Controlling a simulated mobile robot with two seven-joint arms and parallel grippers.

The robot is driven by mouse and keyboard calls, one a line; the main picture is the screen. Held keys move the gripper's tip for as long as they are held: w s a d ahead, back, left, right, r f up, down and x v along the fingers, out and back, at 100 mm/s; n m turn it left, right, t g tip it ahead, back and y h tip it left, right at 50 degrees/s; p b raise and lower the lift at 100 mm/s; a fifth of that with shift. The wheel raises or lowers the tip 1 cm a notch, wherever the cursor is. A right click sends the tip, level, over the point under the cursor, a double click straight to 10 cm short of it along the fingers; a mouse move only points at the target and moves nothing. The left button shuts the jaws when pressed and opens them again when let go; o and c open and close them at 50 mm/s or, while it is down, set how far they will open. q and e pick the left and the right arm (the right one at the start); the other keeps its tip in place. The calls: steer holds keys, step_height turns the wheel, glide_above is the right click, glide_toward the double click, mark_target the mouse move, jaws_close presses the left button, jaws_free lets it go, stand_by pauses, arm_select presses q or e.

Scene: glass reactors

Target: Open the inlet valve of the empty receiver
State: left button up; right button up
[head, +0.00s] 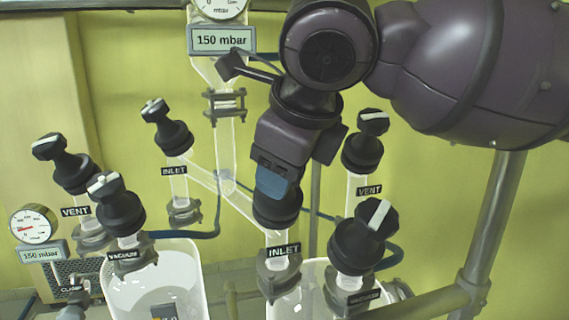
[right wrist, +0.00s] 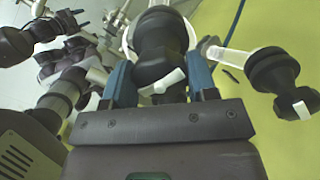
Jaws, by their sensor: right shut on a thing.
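My right gripper (head: 277,187) comes down from above onto the right-hand INLET valve (head: 277,210), shut on its black knob. In the head view the gripper hides the knob; the lower black body and INLET label show. In the right wrist view the blue-padded fingers (right wrist: 162,82) stand either side of the knob (right wrist: 165,78), which has a white mark. The valve sits above the right glass receiver (head: 312,272), largely hidden behind its fittings. The left receiver (head: 190,262) has its own INLET valve (head: 168,135). My left gripper is not in the head view.
Right VENT (head: 365,152) and VACUUM (head: 362,245) valves stand close to my right gripper. Left VENT (head: 70,175) and VACUUM (head: 122,215) valves stand further left. A 150 mbar display (head: 222,40) hangs above; another gauge (head: 33,224) is at left. A metal post (head: 492,220) stands right.

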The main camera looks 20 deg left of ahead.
steer(key=shift+r+n, duration=0.1)
steer(key=shift+n, duration=0.5)
steer(key=o, duration=0.9)
steer(key=shift+v, duration=3.7)
